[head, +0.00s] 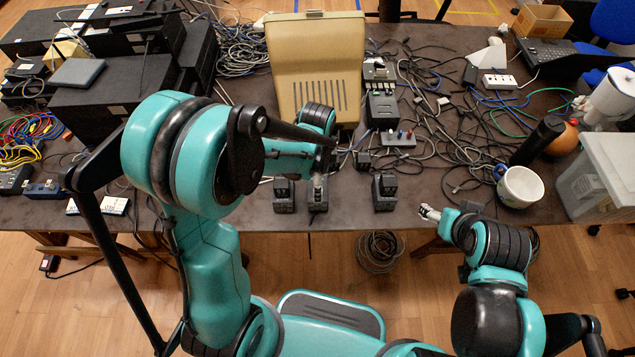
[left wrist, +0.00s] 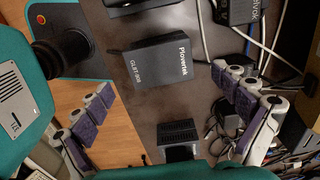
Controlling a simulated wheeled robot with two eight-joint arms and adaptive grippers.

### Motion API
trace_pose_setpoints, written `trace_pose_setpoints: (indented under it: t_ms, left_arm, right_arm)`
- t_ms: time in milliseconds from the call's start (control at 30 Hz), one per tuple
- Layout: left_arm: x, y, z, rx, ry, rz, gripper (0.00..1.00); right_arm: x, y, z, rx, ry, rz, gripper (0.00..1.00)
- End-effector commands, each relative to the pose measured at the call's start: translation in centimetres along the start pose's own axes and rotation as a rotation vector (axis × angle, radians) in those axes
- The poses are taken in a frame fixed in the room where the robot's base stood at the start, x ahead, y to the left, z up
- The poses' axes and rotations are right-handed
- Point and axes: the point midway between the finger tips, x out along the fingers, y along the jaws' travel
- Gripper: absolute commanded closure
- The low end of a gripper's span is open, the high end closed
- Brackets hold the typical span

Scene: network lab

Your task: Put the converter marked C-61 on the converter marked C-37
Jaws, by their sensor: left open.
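Small black converters stand near the table's front edge in the head view: a left one (head: 284,198), a middle one (head: 317,199) and a right one (head: 384,193). Their C-marks are too small to read there. My left gripper (head: 318,184) is over the middle one. In the left wrist view the left gripper (left wrist: 166,88) is open, with a black box with white print (left wrist: 158,68) between its spread fingers. A second dark box (left wrist: 178,134) is lower in that view.
A beige case (head: 316,65) stands behind the converters. Tangled cables (head: 450,130) cover the right middle of the table. A white bowl (head: 520,187) and a clear bin (head: 600,175) stand at the right. Stacked black equipment (head: 110,110) fills the left.

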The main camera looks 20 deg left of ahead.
Motion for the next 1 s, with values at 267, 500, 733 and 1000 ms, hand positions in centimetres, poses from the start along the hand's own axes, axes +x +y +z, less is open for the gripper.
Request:
trace_pose_setpoints:
  t_ms: [267,500,733,1000]
  left_arm:
    - [-6.3,0.0,0.0,0.000,0.000,0.000,0.02]
    - [-8.5,0.1,0.2,-0.019,0.004,-0.009,0.02]
    - [-12.8,2.2,2.2,-0.330,0.080,-0.138,0.02]
    - [-17.3,6.2,5.5,-0.884,0.310,-0.326,0.02]
  right_arm:
    - [-2.1,0.0,-1.5,0.000,0.000,0.000,0.32]
    - [-2.5,0.0,-1.8,0.000,0.000,0.000,0.32]
    - [-2.4,0.0,-1.7,0.000,0.000,0.000,0.32]
    - [-2.4,0.0,-1.7,0.000,0.000,0.000,0.32]
